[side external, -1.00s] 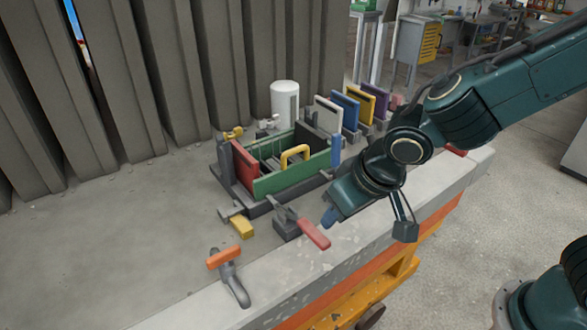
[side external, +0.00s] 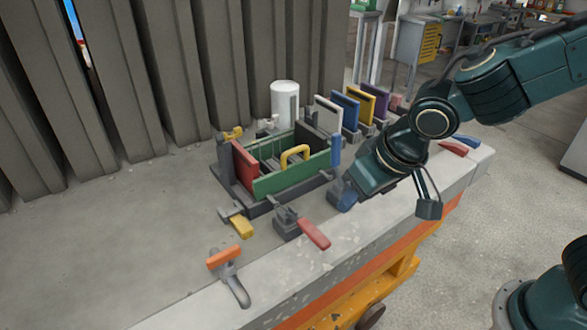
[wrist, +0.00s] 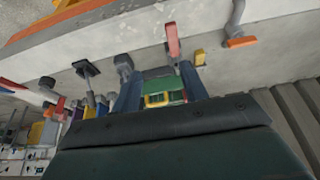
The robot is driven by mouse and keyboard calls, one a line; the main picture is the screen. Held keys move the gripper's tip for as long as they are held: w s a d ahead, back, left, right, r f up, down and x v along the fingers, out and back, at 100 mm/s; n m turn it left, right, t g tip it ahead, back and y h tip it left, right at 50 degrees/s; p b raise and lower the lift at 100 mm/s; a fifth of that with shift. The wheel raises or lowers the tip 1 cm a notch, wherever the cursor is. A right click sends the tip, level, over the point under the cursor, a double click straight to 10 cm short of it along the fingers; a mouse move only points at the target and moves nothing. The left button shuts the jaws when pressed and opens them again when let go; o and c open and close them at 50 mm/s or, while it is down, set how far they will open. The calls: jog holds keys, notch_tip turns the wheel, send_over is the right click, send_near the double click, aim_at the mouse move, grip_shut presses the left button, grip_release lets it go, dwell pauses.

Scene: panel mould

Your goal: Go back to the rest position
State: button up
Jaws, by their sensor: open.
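My gripper (side external: 341,196) is at the right of the mould in the side external view, pointing down and left, apart from the mould. In the wrist view its two fingers (wrist: 158,80) stand apart with nothing held between them. The panel mould (side external: 263,206) sits on the table with a green front panel (side external: 278,184), a red left panel (side external: 245,166) and a blue piece (side external: 336,150) at its right. A yellow handle (side external: 295,153) rises from it. Green and yellow parts (wrist: 158,98) show between the fingers in the wrist view.
A clamp with a red handle (side external: 314,234) stands in front of the mould. A clamp with an orange handle (side external: 223,257) is nearer the table's front edge. Grey, blue, yellow and purple panels (side external: 345,108) stand in a rack behind. A white cylinder (side external: 285,102) stands behind the mould.

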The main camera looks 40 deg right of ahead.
jog(key=s+d+r, duration=0.4)
jog(key=s+d, duration=0.3)
jog(key=s+d+r, duration=0.5)
jog(key=s+d, duration=0.2)
jog(key=d, duration=0.1)
jog(key=shift+t, duration=0.4)
